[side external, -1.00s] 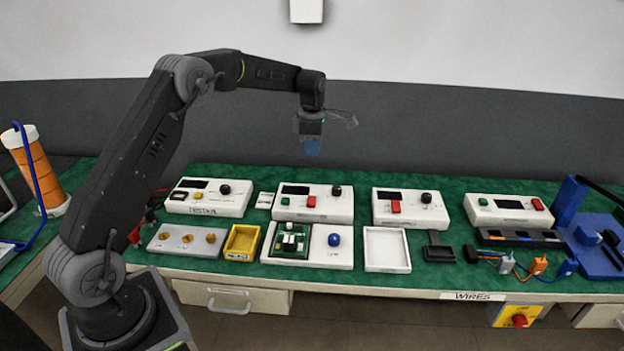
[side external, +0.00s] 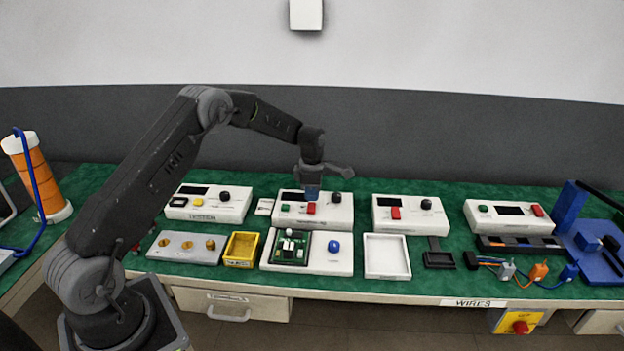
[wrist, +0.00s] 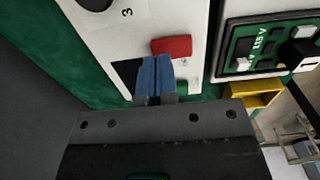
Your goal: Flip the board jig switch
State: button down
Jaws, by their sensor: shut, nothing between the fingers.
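The board jig (side external: 320,262) is a white base with a green circuit board (side external: 290,246) and a blue knob (side external: 333,245). Behind it stands a white box (side external: 343,212) with a dark display, a green button and a red switch (side external: 311,208). My gripper (side external: 312,196) is over this box, its blue fingers shut and empty, just above the red switch. In the wrist view, the fingertips (wrist: 155,60) are beside the red switch (wrist: 172,46), over the dark display. I cannot tell whether they touch the box.
Similar white boxes stand to the left (side external: 208,205) and right (side external: 409,219). A yellow tray (side external: 240,262) and an empty white tray (side external: 386,270) flank the jig. Coloured wires (side external: 520,275) and a blue fixture (side external: 600,265) lie at the right.

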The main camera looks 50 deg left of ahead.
aim_at(311, 207)
jog(key=shift+f, duration=0.75)
jog(key=shift+f, duration=0.2)
jog(key=shift+s+d+r, duration=0.2)
jog(key=shift+s+d, duration=0.25)
jog(key=shift+r, duration=0.2)
notch_tip(311, 207, up, 14)
dwell(0.5)
jog(key=shift+s+d, duration=0.1)
